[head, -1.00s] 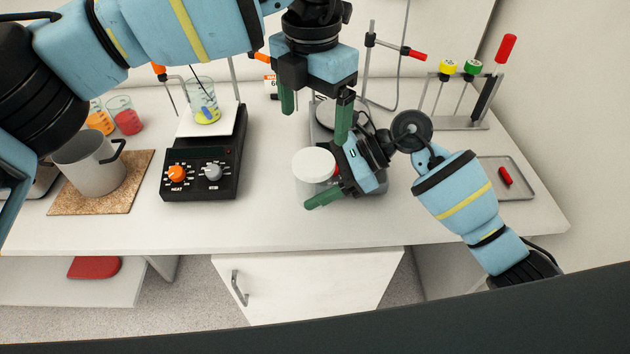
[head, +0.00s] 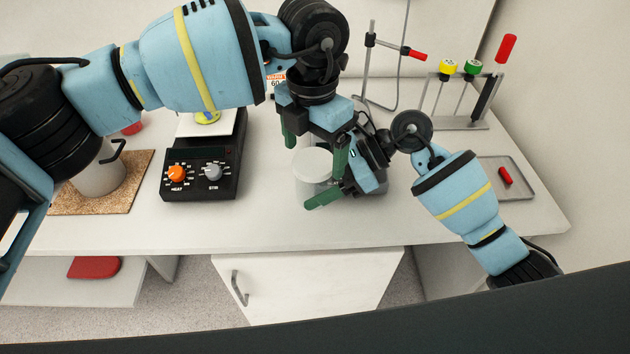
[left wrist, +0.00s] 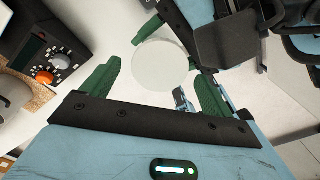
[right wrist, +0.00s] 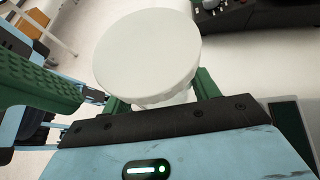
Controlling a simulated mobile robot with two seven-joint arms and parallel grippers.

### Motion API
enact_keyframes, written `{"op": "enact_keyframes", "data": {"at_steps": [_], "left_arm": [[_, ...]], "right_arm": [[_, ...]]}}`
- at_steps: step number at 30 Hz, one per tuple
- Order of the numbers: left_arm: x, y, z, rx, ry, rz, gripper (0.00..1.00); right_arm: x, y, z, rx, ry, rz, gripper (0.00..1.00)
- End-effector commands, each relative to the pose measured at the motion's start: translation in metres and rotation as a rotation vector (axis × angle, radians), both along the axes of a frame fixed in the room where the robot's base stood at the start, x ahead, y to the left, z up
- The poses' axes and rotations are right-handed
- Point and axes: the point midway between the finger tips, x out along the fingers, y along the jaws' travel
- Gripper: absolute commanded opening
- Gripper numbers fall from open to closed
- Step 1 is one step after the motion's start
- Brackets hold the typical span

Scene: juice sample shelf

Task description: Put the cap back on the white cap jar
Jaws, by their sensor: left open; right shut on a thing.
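The round white cap (head: 313,162) lies on top of the jar. In the right wrist view the cap (right wrist: 148,50) covers the jar's top, and I cannot tell whether it is threaded on. The jar body (head: 308,191) stands on the bench, pale and partly hidden. My right gripper (head: 322,183) is shut on the jar, one green finger in front of it. My left gripper (head: 315,156) is open, pointing down from above, one finger each side of the cap. In the left wrist view the cap (left wrist: 160,66) lies between its fingers, with visible gaps.
A black hotplate (head: 204,170) stands left of the jar, and a grey pot (head: 98,178) on a cork mat (head: 135,187) farther left. A metal tray (head: 522,187) and a tool rack (head: 460,123) are at right. The bench front is clear.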

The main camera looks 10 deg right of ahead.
Motion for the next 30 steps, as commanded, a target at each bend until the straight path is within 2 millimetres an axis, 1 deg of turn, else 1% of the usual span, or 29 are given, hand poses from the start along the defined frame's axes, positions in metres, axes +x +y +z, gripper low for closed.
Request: {"op": "enact_keyframes", "data": {"at_steps": [4,12,13,23,24,30], "left_arm": [[-0.0005,-0.0001,-0.007,-0.001,0.0,0.0,0.87],[-0.0002,-0.0001,-0.0079,-0.001,-0.001,0.0,0.87],[-0.0002,0.0,-0.0078,-0.001,-0.001,0.0,0.85],[-0.0001,0.0,-0.0076,-0.001,-0.001,0.0,0.42],[-0.0001,0.0,-0.0076,-0.001,-0.001,0.0,0.4],[0.0,0.0001,-0.0075,-0.001,-0.001,-0.002,0.39]], "right_arm": [[0.0001,0.0001,0.0005,0.0,-0.001,0.0,0.0],[0.0001,0.0001,0.0005,0.0,-0.001,0.0,0.0],[0.0001,0.0001,0.0005,0.0,-0.001,0.0,0.0],[0.0001,0.0001,0.0005,0.0,-0.001,0.0,0.0],[0.0001,0.0,0.0004,0.0,-0.001,0.0,0.0],[0.0,0.0,0.0004,0.0,-0.001,0.0,0.0]]}}
